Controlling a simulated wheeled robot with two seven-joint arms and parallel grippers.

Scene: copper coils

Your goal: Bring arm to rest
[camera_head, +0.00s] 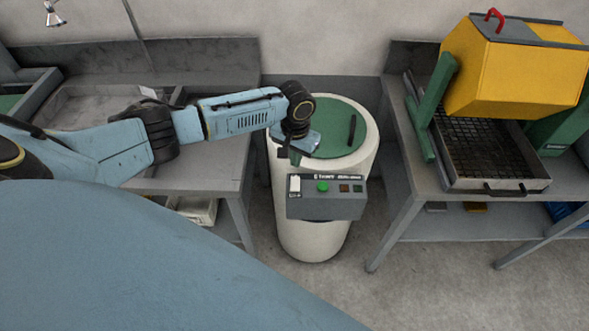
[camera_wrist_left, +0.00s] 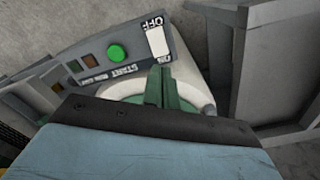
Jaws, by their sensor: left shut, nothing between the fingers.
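My left arm comes in from the left in the head view. Its left gripper (camera_head: 290,156) points down by the left front rim of a white cylindrical machine (camera_head: 312,238) with a green lid (camera_head: 345,125). The gripper is shut and empty. In the left wrist view, the shut fingers (camera_wrist_left: 160,84) show in front of the machine's control panel (camera_wrist_left: 95,60). They look close to the panel, but I cannot tell whether they touch it. The panel has a green start button (camera_head: 322,186) and a white on/off switch (camera_head: 295,184). My right gripper is not in view.
A grey table (camera_head: 205,172) with a sink stands left of the machine, under my arm. A grey table (camera_head: 404,185) on the right bears a yellow tilted box (camera_head: 510,75) above a black mesh tray (camera_head: 480,150). Clear floor (camera_head: 440,285) lies in front.

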